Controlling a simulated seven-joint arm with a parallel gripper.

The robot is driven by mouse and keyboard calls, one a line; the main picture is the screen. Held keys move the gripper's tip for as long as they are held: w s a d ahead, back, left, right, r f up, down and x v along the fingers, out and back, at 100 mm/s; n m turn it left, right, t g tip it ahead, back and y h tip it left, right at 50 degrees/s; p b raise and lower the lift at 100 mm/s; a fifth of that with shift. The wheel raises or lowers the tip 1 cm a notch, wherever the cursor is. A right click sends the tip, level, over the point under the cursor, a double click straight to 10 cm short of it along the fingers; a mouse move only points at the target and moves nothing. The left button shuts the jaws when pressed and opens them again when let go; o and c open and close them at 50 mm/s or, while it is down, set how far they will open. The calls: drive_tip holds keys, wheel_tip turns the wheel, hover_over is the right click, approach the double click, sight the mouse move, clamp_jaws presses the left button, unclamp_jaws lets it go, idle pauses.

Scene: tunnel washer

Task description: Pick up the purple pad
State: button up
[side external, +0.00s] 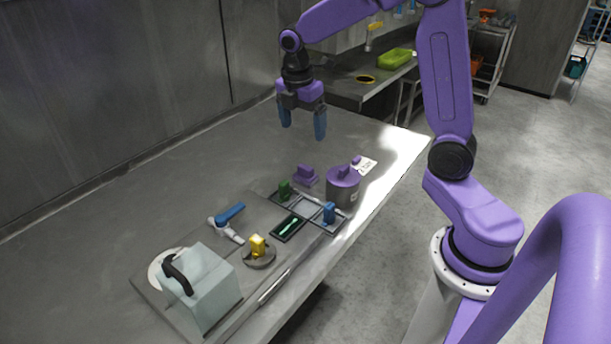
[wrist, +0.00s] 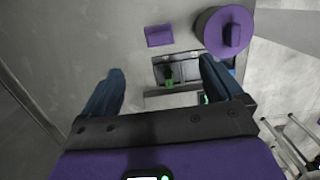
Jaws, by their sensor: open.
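The purple pad (side external: 306,176) is a small block with a raised grip, lying on the grey table behind the sectioned tray. In the wrist view the pad (wrist: 159,36) lies ahead of my fingertips, between their lines and apart from them. My gripper (side external: 303,127) has blue fingers pointing down, open and empty, well above the table and up-picture of the pad. In the wrist view both fingers of my gripper (wrist: 161,68) show, spread apart.
A purple lidded pot (side external: 343,188) stands right of the pad. The dark tray (side external: 303,206) holds green and blue pieces. A yellow-topped piece (side external: 258,247), a blue-and-white tool (side external: 227,222) and a pale box (side external: 204,290) sit nearer. The table's left side is clear.

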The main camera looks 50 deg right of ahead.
sight(305, 167)
drive_tip(key=f, duration=0.6)
drive_tip(key=d+f, duration=0.1)
drive_tip(key=f, duration=0.2)
drive_tip(key=shift+f, duration=0.15)
drive_tip(key=shift+w+d+f, duration=0.1)
drive_tip(key=shift+d+f, duration=0.05)
drive_tip(key=shift+f, duration=1.2)
drive_tip(key=shift+d+f, duration=0.1)
drive_tip(key=shift+f, duration=1.25)
drive_tip(key=c, duration=1.1)
drive_tip(key=shift+r, duration=0.15)
drive_tip(key=shift+c, duration=0.2)
wheel_tip(305, 167, up, 10)
drive_tip(key=shift+f, duration=0.1)
